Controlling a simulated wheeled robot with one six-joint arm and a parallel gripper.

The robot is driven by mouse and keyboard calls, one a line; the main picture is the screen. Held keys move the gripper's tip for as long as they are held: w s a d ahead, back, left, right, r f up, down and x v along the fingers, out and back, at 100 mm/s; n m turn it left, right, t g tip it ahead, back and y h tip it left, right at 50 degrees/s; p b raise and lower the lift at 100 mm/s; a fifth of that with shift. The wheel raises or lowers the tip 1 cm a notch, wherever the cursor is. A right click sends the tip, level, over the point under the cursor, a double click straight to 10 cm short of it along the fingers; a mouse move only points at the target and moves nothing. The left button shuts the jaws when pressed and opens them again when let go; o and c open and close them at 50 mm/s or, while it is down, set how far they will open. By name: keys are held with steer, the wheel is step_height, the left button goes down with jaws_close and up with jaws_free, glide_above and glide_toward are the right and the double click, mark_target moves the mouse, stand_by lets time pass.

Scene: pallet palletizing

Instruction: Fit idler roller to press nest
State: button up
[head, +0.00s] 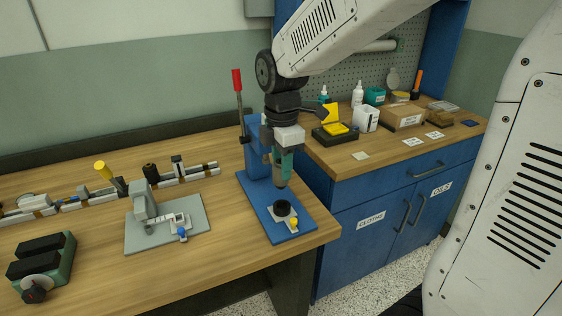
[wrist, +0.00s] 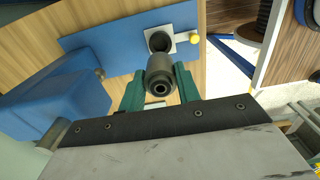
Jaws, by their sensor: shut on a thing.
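My gripper (head: 282,160) points down above the blue press at the right end of the wooden bench. In the wrist view its green fingers (wrist: 159,92) are shut on a dark grey idler roller (wrist: 158,78), whose bored end faces the camera. The roller's lower end (head: 280,181) shows below the fingers in the head view. The press nest (head: 283,209) is a dark round cup on a light plate with a yellow knob, on the blue press base (head: 262,226). It also shows in the wrist view (wrist: 160,40), beyond the roller. The roller is above the nest, apart from it.
The blue press column (head: 259,150) with a red-handled lever (head: 238,90) stands close behind my gripper. A grey fixture plate (head: 166,232) and a green vice-like block (head: 42,255) sit to the left. A blue cabinet (head: 360,215) with bottles and boxes stands to the right.

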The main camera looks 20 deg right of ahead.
mark_target(283, 188)
steer(key=shift+d+f, duration=0.15)
steer(key=shift+f, duration=2.15)
steer(key=shift+f, duration=1.5)
steer(key=o, duration=1)
steer(key=shift+o, duration=0.2)
steer(key=shift+r, duration=0.1)
step_height(283, 188, up, 8)
steer(key=shift+f, duration=0.2)
steer(key=shift+s+f+m, duration=0.1)
steer(key=shift+s+m, duration=0.25)
steer(key=shift+m, duration=0.75)
steer(key=s+d+r+m, duration=0.1)
steer(key=s+r+m, duration=0.1)
steer(key=s+m, duration=0.6)
steer(key=s+d+r+m+t, duration=0.1)
steer(key=s+r+m, duration=0.2)
steer(key=s+m, duration=0.4)
steer(key=s, duration=0.6)
steer(key=shift+s+d+r+m, duration=0.2)
steer(key=shift+d+m, duration=0.15)
steer(key=shift+m, duration=0.05)
